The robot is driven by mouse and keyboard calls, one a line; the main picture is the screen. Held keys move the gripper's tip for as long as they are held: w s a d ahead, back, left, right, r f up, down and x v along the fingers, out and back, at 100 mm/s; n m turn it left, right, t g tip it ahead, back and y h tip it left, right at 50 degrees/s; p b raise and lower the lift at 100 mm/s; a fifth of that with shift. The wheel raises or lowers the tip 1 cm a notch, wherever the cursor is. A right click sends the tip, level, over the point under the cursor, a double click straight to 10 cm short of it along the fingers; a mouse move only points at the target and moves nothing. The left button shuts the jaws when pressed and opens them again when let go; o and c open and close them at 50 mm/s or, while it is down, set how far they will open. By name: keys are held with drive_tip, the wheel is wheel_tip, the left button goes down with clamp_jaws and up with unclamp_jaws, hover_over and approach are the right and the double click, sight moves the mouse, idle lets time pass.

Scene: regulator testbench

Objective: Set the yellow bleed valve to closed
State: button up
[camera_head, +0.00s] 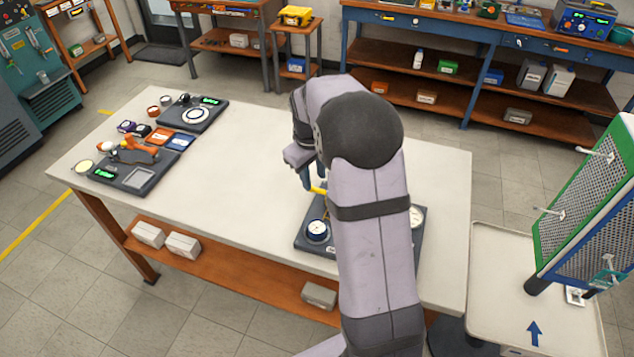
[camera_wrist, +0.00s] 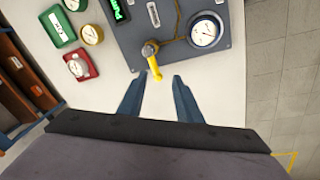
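The yellow bleed valve (camera_wrist: 155,68) is a short lever on a grey pivot near the edge of a dark instrument board (camera_wrist: 180,52). In the wrist view the lever points toward my gripper, its tip showing past the board's edge. My gripper (camera_wrist: 157,79) is open and empty, its blue fingertips appearing on either side of the lever's tip. I cannot tell whether they touch it or are level with it. In the head view the yellow lever (camera_head: 319,190) shows just below my gripper (camera_head: 307,180), and my arm hides much of the board (camera_head: 303,241).
The board carries a white gauge (camera_wrist: 205,31) and a green display (camera_wrist: 118,10). Beside it are a green block (camera_wrist: 57,27), a yellow round item (camera_wrist: 92,34) and a red gauge block (camera_wrist: 79,66). The middle of the white table (camera_head: 240,165) is clear.

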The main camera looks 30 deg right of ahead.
sight(318, 189)
drive_tip(key=n, duration=0.1)
drive_tip(key=r+n, duration=0.1)
drive_tip(key=n, duration=0.3)
drive_tip(key=shift+w+d+r, duration=0.15)
drive_tip(key=shift+d+r, duration=0.1)
drive_tip(key=shift+d, duration=0.05)
drive_tip(key=shift+f, duration=0.1)
drive_tip(key=shift+w+d+f+p, duration=0.2)
drive_tip(key=shift+f+p, duration=0.2)
drive_tip(key=shift+f, duration=0.75)
drive_tip(key=shift+w+d+f+p, duration=0.15)
drive_tip(key=shift+f+p, duration=0.2)
drive_tip(key=shift+f, duration=0.85)
drive_tip(key=shift+w+d+f+p, duration=0.2)
drive_tip(key=shift+f+p, duration=0.2)
drive_tip(key=shift+f, duration=0.75)
clamp_jaws()
